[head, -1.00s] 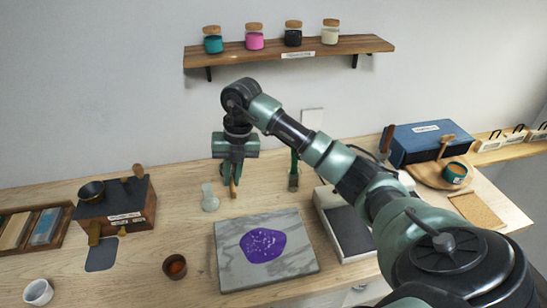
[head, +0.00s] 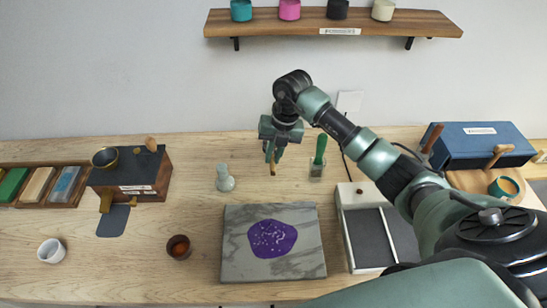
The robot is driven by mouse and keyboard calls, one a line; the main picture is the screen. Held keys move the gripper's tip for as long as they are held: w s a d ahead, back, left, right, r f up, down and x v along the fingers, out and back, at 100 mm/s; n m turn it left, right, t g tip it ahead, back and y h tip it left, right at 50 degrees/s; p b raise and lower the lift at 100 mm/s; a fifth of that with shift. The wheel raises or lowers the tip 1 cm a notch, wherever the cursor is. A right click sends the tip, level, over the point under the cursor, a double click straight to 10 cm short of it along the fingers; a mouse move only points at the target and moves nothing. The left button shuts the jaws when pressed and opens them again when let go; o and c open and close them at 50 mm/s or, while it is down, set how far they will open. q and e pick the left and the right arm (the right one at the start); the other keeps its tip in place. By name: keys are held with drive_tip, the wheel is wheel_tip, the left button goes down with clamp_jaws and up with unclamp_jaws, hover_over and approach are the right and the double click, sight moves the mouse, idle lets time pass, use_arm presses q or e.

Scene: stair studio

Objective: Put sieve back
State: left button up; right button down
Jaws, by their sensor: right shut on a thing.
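A small dark round piece with a gold rim (head: 104,158), which looks like the sieve, rests on the left of a dark-topped wooden box (head: 150,170) at the back left. A wooden knob or handle (head: 151,144) stands near it on the box. My right gripper (head: 271,155) points down near the wall, behind the grey marble slab (head: 236,263). It is shut on a small thin piece with a wooden-coloured tip (head: 273,169); the fingers hide most of it, so I cannot tell what it is. My left gripper is not in view.
A glass flask (head: 225,180) and a green-handled tool in a holder (head: 317,168) stand either side of my gripper.

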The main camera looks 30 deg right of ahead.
wheel_tip(320, 180, down, 2)
drive_tip(key=shift+a+f, duration=0.1)
drive_tip(key=shift+f, duration=0.2)
drive_tip(key=c, duration=1.5)
unclamp_jaws()
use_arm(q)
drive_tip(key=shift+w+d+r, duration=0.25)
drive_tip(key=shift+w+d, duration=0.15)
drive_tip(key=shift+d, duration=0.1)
use_arm(e)
drive_tip(key=shift+o, duration=0.2)
drive_tip(key=shift+r, duration=0.1)
